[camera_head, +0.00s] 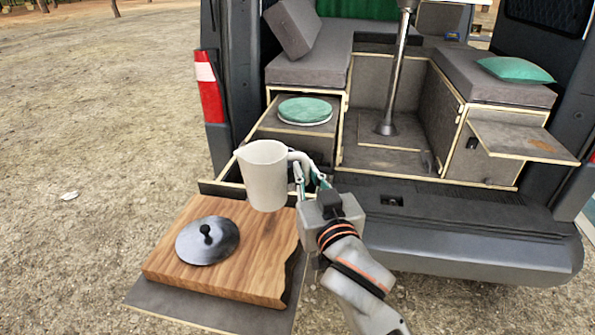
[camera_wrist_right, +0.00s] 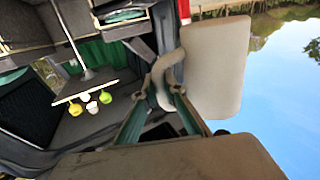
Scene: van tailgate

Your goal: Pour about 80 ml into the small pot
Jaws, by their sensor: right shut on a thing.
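A cream jug (camera_head: 264,178) with a spout on its left hangs upright in the head view, over the far edge of a wooden board. My right gripper (camera_head: 306,172) is shut on the jug's handle (camera_head: 300,158). In the right wrist view the handle (camera_wrist_right: 163,72) lies between the fingers, with the jug body (camera_wrist_right: 215,70) beyond. The inside of the jug does not show. A dark grey round lid (camera_head: 208,241) with a black knob lies on the wooden board (camera_head: 255,262). I cannot make out a separate small pot. My left gripper is not in view.
The board rests on a grey pull-out shelf (camera_head: 200,312) at the van's tail. A green round item (camera_head: 305,109) sits on a drawer top behind the jug. A metal post (camera_head: 396,75) and a fold-out flap (camera_head: 520,140) stand right. The bumper (camera_head: 470,235) is close to my right arm.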

